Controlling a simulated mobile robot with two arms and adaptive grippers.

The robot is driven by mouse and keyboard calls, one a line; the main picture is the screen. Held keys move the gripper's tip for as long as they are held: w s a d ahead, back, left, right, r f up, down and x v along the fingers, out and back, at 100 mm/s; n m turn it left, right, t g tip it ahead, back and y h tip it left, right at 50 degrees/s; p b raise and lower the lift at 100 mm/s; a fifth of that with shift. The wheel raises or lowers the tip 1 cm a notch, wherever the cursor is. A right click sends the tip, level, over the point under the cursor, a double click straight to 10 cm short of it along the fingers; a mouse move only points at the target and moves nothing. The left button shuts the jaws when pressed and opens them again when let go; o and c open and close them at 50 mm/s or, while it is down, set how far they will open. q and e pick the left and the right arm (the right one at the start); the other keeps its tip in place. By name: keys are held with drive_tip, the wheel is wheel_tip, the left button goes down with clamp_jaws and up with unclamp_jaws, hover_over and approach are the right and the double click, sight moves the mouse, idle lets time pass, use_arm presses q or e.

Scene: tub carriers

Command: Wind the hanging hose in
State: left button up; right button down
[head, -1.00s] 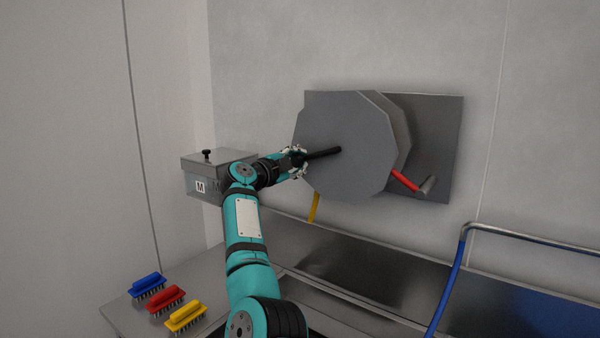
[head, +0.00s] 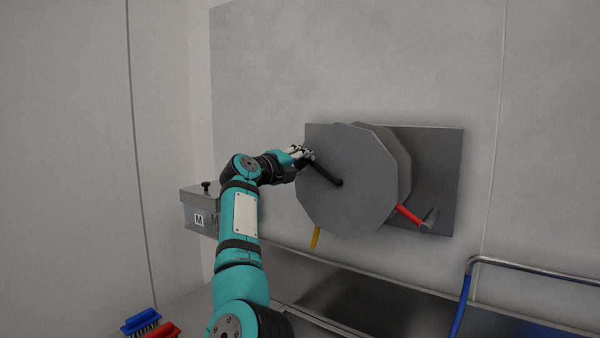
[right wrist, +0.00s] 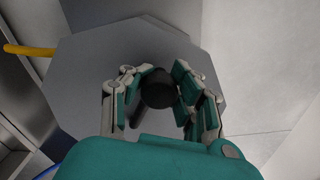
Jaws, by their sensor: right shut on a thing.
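The grey hose reel (head: 360,205) is mounted on a metal wall plate (head: 440,165). A short yellow hose end (head: 316,238) hangs below the reel's left side; the yellow hose also shows in the right wrist view (right wrist: 28,50). A black crank arm (head: 326,174) runs from the reel's hub up and left to my right gripper (head: 302,153). In the right wrist view my right gripper (right wrist: 160,88) is shut around the dark round crank handle (right wrist: 158,90). My left gripper is not in view.
A red lever (head: 408,213) with a metal end sticks out at the reel's lower right. A grey box (head: 199,218) marked M stands at left. Blue and red brushes (head: 142,320) lie lower left. A metal rail (head: 530,268) with blue hose is at right.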

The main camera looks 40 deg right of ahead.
drive_tip(key=shift+s+r+m, duration=0.35)
drive_tip(key=shift+r+m, duration=0.25)
drive_tip(key=shift+m, duration=0.1)
drive_tip(key=c, duration=1.4)
unclamp_jaws()
drive_tip(key=o, duration=0.5)
drive_tip(key=shift+s+a+r, duration=0.2)
drive_tip(key=shift+s+a, duration=0.1)
drive_tip(key=shift+a, duration=0.05)
drive_tip(key=shift+c, duration=0.2)
drive_tip(key=shift+w+d+f, duration=0.15)
drive_tip(key=v, duration=1.2)
